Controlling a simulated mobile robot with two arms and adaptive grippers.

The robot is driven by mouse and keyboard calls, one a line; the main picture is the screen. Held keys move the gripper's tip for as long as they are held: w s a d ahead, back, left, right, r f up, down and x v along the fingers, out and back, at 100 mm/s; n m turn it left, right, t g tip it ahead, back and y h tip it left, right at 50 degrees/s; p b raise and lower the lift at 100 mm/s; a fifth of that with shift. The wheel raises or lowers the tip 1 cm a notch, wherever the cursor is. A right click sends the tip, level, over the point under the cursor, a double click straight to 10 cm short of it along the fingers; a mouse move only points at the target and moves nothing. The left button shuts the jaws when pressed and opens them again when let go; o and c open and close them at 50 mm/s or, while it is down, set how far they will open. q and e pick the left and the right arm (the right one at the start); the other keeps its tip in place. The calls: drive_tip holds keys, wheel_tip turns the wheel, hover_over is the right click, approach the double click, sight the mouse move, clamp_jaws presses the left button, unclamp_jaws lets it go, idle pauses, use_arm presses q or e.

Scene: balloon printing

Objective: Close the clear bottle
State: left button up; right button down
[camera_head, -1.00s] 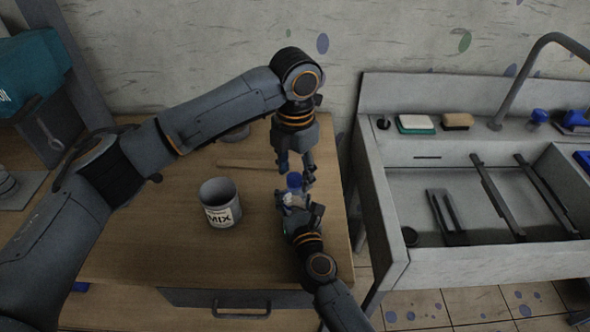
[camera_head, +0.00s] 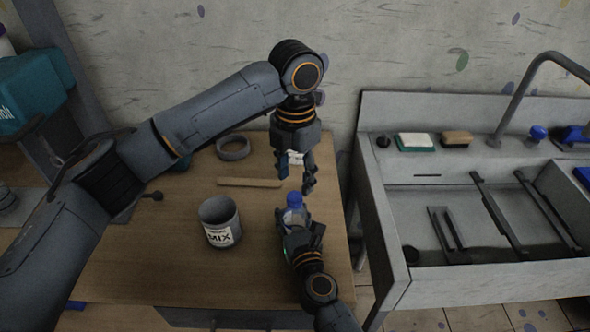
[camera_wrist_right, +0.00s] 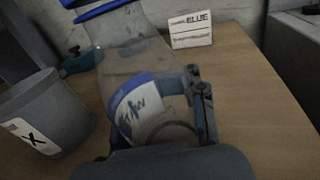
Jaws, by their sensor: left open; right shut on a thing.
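The clear bottle (camera_head: 292,217) stands upright near the right edge of the wooden table, with a blue cap (camera_head: 294,198) at its top. My right gripper (camera_head: 296,226) is shut around the bottle's body. In the right wrist view the bottle's clear wall (camera_wrist_right: 125,65) and its white and blue label (camera_wrist_right: 138,105) show close to the fingers (camera_wrist_right: 200,100). My left gripper (camera_head: 297,187) is open and points down just above the cap, with its fingertips apart and nothing seen between them. How tightly the cap sits is too small to tell.
A grey MIX can (camera_head: 219,222) stands left of the bottle. A wooden stick (camera_head: 248,183) and a dark ring (camera_head: 233,147) lie behind it. A BLUE card (camera_wrist_right: 190,28) stands behind the bottle. A sink (camera_head: 375,200) lies to the right, past a gap.

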sight(295, 196)
use_arm(q)
drive_tip(key=n, duration=0.6)
drive_tip(key=shift+r, duration=0.25)
drive_tip(key=n, duration=0.4)
drive_tip(key=shift+r, duration=0.15)
drive_tip(key=n, duration=0.4)
drive_tip(key=shift+r, duration=0.15)
drive_tip(key=n, duration=0.5)
drive_tip(key=shift+r+n, duration=0.2)
drive_tip(key=shift+n, duration=0.2)
drive_tip(key=n, duration=0.3)
drive_tip(key=shift+r+n, duration=0.15)
drive_tip(key=shift+n, duration=0.25)
drive_tip(key=n, duration=0.3)
drive_tip(key=shift+r+n, duration=0.1)
drive_tip(key=shift+n, duration=0.3)
drive_tip(key=n, duration=0.3)
drive_tip(key=shift+r+n, duration=0.15)
drive_tip(key=shift+n, duration=0.25)
drive_tip(key=n, duration=0.5)
drive_tip(key=shift+r+n, duration=0.2)
drive_tip(key=shift+n, duration=0.1)
drive_tip(key=n, duration=0.3)
drive_tip(key=shift+r+n, duration=0.15)
drive_tip(key=shift+n, duration=0.15)
drive_tip(key=n, duration=0.4)
drive_tip(key=shift+r, duration=0.15)
drive_tip(key=shift+f, duration=4.05)
